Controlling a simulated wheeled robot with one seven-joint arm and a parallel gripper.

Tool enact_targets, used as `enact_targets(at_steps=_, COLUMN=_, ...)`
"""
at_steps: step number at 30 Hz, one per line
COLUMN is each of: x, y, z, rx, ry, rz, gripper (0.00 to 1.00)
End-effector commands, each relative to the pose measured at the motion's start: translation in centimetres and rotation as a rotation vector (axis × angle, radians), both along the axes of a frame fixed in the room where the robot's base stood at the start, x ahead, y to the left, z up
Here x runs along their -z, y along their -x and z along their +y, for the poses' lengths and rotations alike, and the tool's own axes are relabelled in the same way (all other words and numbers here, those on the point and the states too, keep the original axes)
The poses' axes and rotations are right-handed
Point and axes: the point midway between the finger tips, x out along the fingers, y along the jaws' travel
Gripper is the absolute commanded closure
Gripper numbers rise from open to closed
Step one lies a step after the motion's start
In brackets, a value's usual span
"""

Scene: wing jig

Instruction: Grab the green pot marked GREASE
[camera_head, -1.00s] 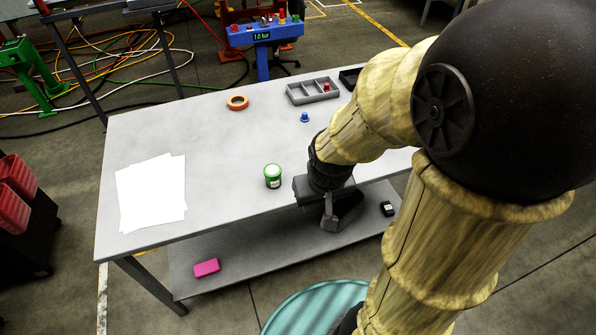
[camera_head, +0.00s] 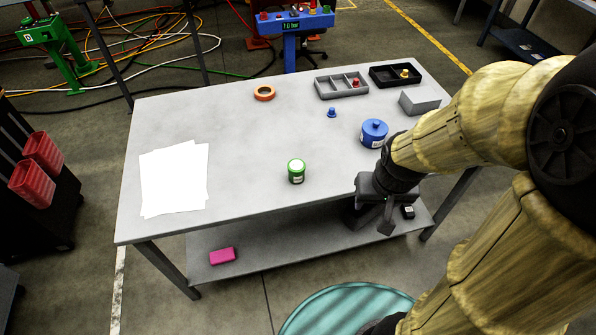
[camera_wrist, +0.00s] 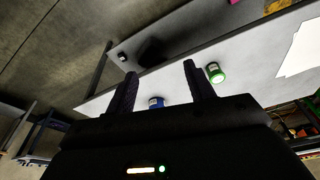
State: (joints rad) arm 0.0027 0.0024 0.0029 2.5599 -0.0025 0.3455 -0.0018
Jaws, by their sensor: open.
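The green pot (camera_head: 296,171) has a white lid top and a pale label too small to read. It stands upright near the front edge of the table (camera_head: 235,135). My gripper (camera_head: 372,222) is at the table's front edge, to the right of the pot and apart from it. In the wrist view my gripper (camera_wrist: 158,80) shows two spread fingers with nothing between them in grip. The green pot (camera_wrist: 215,72) appears there just right of the right finger. A blue pot (camera_head: 374,133) stands behind my gripper, and it also shows in the wrist view (camera_wrist: 156,102).
White papers (camera_head: 175,180) lie at the left. An orange tape ring (camera_head: 264,92), a small blue piece (camera_head: 332,112), a grey divided tray (camera_head: 342,86), a black tray (camera_head: 396,75) and a grey block (camera_head: 419,101) are farther back. A pink box (camera_head: 222,256) lies on the lower shelf.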

Motion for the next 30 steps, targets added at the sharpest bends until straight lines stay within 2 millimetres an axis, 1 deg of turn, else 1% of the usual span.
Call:
enact_targets(at_steps=1, x=0.5, y=-0.2, z=-0.1, rx=-0.008, ry=0.004, rz=-0.002, gripper=0.36)
enact_targets(at_steps=3, x=1.7, y=-0.8, z=-0.2, rx=-0.034, ry=0.015, rz=-0.009, gripper=0.26)
enact_targets(at_steps=5, x=3.2, y=-1.5, z=-0.4, rx=-0.072, ry=0.028, rz=-0.021, gripper=0.26)
enact_targets(at_steps=8, x=6.7, y=-3.4, z=-0.6, rx=-0.169, ry=0.045, rz=-0.054, gripper=0.26)
enact_targets(at_steps=10, x=9.6, y=-4.8, z=-0.5, rx=-0.255, ry=0.043, rz=-0.091, gripper=0.26)
enact_targets(at_steps=12, x=12.4, y=-6.3, z=0.0, rx=-0.344, ry=0.024, rz=-0.138, gripper=0.26)
enact_targets(at_steps=15, x=16.0, y=-8.2, z=1.3, rx=-0.462, ry=-0.030, rz=-0.229, gripper=0.26)
enact_targets(at_steps=18, x=18.7, y=-10.0, z=2.9, rx=-0.557, ry=-0.103, rz=-0.350, gripper=0.26)
enact_targets(at_steps=21, x=20.4, y=-11.8, z=4.6, rx=-0.623, ry=-0.190, rz=-0.502, gripper=0.26)
enact_targets(at_steps=23, x=20.7, y=-12.7, z=5.5, rx=-0.646, ry=-0.238, rz=-0.604, gripper=0.26)
enact_targets(at_steps=27, x=19.8, y=-14.4, z=6.6, rx=-0.663, ry=-0.317, rz=-0.809, gripper=0.26)
enact_targets(at_steps=30, x=19.0, y=-14.9, z=6.8, rx=-0.663, ry=-0.340, rz=-0.886, gripper=0.26)
